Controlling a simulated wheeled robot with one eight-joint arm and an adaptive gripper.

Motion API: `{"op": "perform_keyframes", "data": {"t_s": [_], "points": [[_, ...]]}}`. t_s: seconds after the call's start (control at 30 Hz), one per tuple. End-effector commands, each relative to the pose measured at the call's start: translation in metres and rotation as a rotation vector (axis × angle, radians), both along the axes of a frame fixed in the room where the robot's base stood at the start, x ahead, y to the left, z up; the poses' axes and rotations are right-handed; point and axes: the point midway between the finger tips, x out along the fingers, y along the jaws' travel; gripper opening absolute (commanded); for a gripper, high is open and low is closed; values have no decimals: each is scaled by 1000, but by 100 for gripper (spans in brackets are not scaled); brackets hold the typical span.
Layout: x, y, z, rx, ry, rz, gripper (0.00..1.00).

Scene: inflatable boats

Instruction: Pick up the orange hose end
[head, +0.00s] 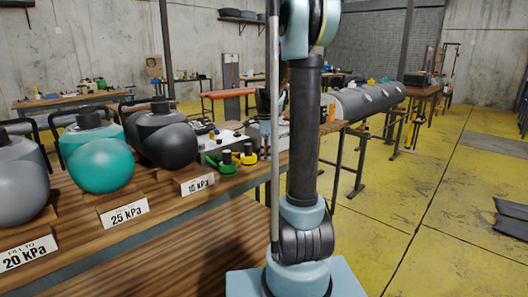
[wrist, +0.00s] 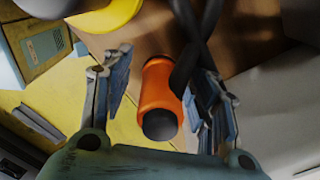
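The orange hose end (wrist: 157,88) shows in the wrist view as a short orange cylinder with a dark end face. It lies between the two fingers of my gripper (wrist: 165,75). The gripper is open, with a gap between the left finger and the orange cylinder. The right finger is closer to it, and I cannot tell whether it touches. Dark hoses (wrist: 192,35) cross just above and right of the orange part, close to the right finger. In the head view my arm hides most of the gripper area, and I cannot make out the hose end there.
Grey and teal vessels (head: 103,165) stand on the wooden bench (head: 160,243) behind pressure cards such as 25 kPa (head: 124,214). Green and yellow fittings (head: 248,158) sit near my arm. A grey tube (head: 368,100) lies further back. The yellow floor (head: 440,200) at right is mostly open.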

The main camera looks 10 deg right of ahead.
Motion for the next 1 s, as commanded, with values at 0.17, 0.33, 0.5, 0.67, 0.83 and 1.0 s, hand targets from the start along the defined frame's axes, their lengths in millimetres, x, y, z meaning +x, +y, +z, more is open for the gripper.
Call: {"op": "perform_keyframes", "data": {"t_s": [0.17,0.33,0.5,0.67,0.83,1.0], "points": [[0,0,0,0,0,0,15],[0,0,0,0,0,0,6],[0,0,1,0,0,0,6],[0,0,8,0,0,0,6],[0,0,33,0,0,0,6],[0,0,72,0,0,0,6]]}}
